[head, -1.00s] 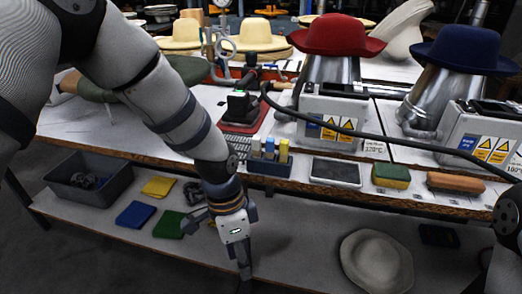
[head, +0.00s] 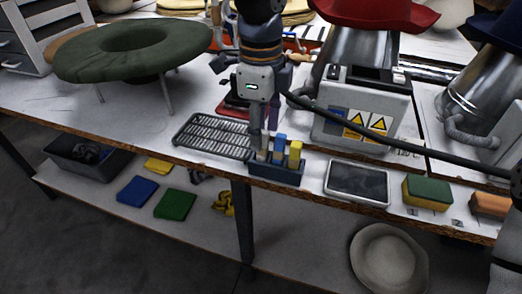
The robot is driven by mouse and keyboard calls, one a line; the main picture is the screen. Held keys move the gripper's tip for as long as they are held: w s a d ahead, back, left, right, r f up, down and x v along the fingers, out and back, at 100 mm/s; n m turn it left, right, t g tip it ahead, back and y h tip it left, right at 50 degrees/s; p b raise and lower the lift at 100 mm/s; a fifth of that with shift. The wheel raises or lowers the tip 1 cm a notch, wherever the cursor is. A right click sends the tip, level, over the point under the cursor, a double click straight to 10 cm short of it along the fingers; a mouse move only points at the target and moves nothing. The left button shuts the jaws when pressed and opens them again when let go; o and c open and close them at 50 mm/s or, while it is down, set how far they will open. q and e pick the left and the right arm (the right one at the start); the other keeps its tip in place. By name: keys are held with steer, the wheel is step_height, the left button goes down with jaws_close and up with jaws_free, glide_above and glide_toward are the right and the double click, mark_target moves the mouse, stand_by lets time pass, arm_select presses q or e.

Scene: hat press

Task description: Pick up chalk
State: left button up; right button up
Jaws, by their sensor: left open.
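Upright chalk sticks stand in a small dark blue holder (head: 277,176) near the front edge of the bench. A blue chalk (head: 280,148) is in the middle and a yellow chalk (head: 295,154) on the right. A pale chalk (head: 262,156) at the left end is partly hidden by my gripper. My left gripper (head: 263,145) points down over the holder's left end, its fingers apart at the pale chalk's top. I cannot tell whether they touch it. My right gripper does not show.
A metal grate (head: 214,136) lies left of the holder, and a dark-faced tray (head: 357,182) lies right of it. A green-and-yellow sponge (head: 427,192) is farther right. A grey press box (head: 360,112) with a black cable stands behind.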

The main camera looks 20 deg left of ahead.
mark_target(260, 154)
arm_select(q)
steer(key=f, duration=0.1)
steer(key=s+f, duration=0.1)
steer(key=shift+f+g, duration=0.3)
steer(key=shift+f, duration=0.4)
steer(key=shift+w, duration=0.15)
steer(key=shift+r, duration=0.15)
steer(key=c, duration=0.7)
steer(key=shift+w, duration=0.1)
steer(key=shift+r, duration=0.15)
